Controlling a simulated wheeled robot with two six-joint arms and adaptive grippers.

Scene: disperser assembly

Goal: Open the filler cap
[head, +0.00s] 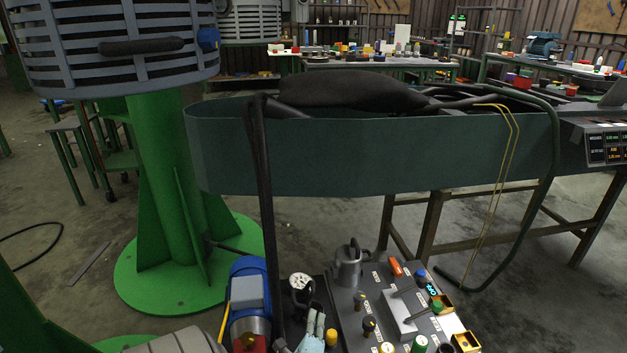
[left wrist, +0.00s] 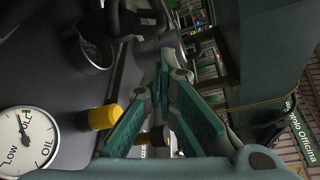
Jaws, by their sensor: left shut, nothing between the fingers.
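My left gripper (head: 312,330) is low in the head view, beside the control panel. In the left wrist view its two teal-padded fingers (left wrist: 164,82) come together at the tips, with nothing between them. A yellow cylindrical cap or knob (left wrist: 105,117) is just left of the fingers. A dark round fitting with a black arched part (left wrist: 95,55) is at upper left, apart from the fingers. I cannot tell which of these is the filler cap. A white oil gauge (left wrist: 27,140) is at lower left. My right gripper is not in view.
The panel (head: 345,310) carries several knobs, buttons and a grey spouted can (head: 349,266). A blue motor (head: 249,290) stands left of the gripper. A green trough (head: 350,155) with dark hoses lies behind, and a green pillar (head: 160,180) is further left.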

